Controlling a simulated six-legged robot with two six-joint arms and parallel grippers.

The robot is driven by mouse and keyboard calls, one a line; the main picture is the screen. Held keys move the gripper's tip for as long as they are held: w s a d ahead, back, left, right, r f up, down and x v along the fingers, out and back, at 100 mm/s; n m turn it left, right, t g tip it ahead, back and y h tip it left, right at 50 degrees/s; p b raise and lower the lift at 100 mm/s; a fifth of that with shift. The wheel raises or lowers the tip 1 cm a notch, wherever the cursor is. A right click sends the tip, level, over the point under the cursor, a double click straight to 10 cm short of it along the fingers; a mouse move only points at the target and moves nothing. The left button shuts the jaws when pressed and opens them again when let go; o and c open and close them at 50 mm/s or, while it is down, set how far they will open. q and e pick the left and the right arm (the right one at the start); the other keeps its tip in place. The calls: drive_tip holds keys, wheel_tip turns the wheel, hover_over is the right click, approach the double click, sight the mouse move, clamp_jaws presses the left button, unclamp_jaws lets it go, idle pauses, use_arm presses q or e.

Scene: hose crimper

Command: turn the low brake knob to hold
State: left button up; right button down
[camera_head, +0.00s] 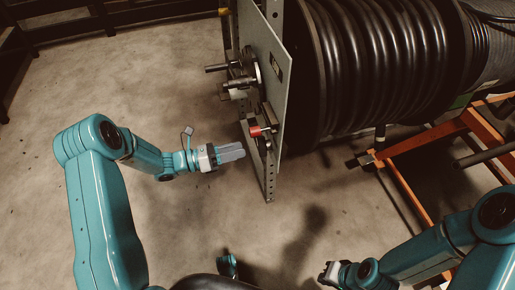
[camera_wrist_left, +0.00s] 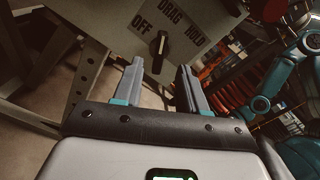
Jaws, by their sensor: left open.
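The brake knob (camera_wrist_left: 160,48) is a small black bar knob on a grey plate, seen in the left wrist view. The plate is printed OFF, DRAG and HOLD. The knob's white mark is at its upper end, roughly toward DRAG. My left gripper (camera_wrist_left: 158,84) is open, its two grey fingers apart and pointing at the plate, with the knob ahead between them and not gripped. In the head view my left gripper (camera_head: 243,151) is beside the low part of the upright panel (camera_head: 277,95). My right gripper (camera_head: 329,273) is low down, far from the panel.
A large black hose reel (camera_head: 375,70) stands behind the panel. A red-ended lever (camera_head: 257,131) and dark handles (camera_head: 232,83) stick out from the panel above my left gripper. An orange frame (camera_head: 440,140) is at the right.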

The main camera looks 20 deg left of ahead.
sight(265, 146)
use_arm(q)
drive_tip(key=b+x, duration=0.1)
drive_tip(key=x, duration=0.6)
drive_tip(key=shift+s, duration=0.1)
clamp_jaws()
